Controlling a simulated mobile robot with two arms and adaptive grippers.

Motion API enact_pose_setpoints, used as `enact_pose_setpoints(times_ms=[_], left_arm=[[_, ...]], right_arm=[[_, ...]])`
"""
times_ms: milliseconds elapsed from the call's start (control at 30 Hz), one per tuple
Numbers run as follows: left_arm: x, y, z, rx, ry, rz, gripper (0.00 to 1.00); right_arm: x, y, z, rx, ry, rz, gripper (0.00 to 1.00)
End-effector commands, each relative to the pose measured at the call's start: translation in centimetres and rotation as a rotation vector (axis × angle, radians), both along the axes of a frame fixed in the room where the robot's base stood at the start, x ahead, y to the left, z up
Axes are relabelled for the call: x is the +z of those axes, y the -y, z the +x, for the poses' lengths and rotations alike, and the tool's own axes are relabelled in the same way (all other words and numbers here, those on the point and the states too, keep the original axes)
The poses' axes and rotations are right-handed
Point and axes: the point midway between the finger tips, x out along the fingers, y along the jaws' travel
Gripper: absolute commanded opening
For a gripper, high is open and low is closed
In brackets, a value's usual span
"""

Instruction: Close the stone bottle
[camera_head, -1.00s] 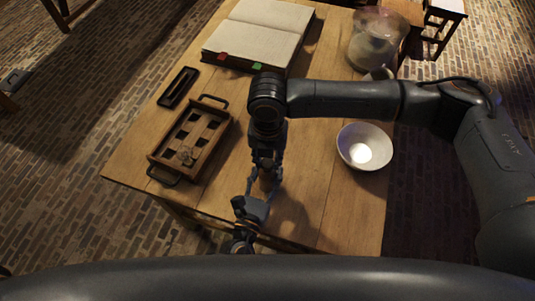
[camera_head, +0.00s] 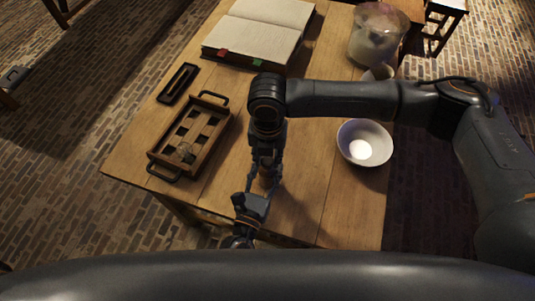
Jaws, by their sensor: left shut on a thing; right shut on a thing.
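A small brownish thing, which looks like the stone bottle (camera_head: 266,181), is near the front edge of the wooden table, mostly hidden by my grippers. My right gripper (camera_head: 266,165) points down over it from above and is shut on its upper part; whether that part is a separate stopper I cannot tell. My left gripper (camera_head: 252,190) comes up from the bottom of the view and is shut at the bottle's near left side. The bottle's mouth is hidden.
A wooden tray with handles (camera_head: 207,104) lies to the left, beside a small dark tray (camera_head: 178,84). An open book (camera_head: 255,35) is at the back. A white bowl (camera_head: 364,143) and a glass jar (camera_head: 376,38) stand to the right. The table's front right is clear.

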Motion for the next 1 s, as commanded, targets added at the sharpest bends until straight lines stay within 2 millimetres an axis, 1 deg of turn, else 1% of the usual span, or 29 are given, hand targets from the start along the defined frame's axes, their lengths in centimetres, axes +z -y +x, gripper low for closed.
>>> enact_pose_setpoints(times_ms=[200, 233, 333, 367, 633, 733, 867, 1000], left_arm=[[0.0, 0.0, 0.0, 0.0, -0.001, 0.0, 0.0], [0.0, 0.0, 0.0, 0.0, -0.001, 0.0, 0.0], [0.0, 0.0, 0.0, 0.0, -0.001, 0.0, 0.0], [0.0, 0.0, 0.0, 0.0, -0.001, 0.0, 0.0], [0.0, 0.0, 0.0, 0.0, -0.001, 0.0, 0.0], [0.0, 0.0, 0.0, 0.0, -0.001, 0.0, 0.0], [0.0, 0.0, 0.0, 0.0, -0.001, 0.0, 0.0], [0.0, 0.0, 0.0, 0.0, -0.001, 0.0, 0.0]], right_arm=[[-0.5, 0.0, 0.0, 0.0, 0.0, 0.0, 0.19], [-0.4, 0.0, 0.0, 0.0, 0.0, 0.0, 0.34], [-0.4, 0.0, 0.0, 0.0, 0.0, 0.0, 0.55], [-0.4, 0.0, 0.0, 0.0, 0.0, 0.0, 0.57], [-0.4, 0.0, 0.0, 0.0, 0.0, 0.0, 0.57], [0.1, 0.0, 0.0, 0.0, 0.001, 0.0, 0.57], [1.9, 0.0, 0.1, 0.0, 0.002, 0.002, 0.57], [5.0, 0.0, 0.1, 0.001, 0.004, 0.003, 0.57]])
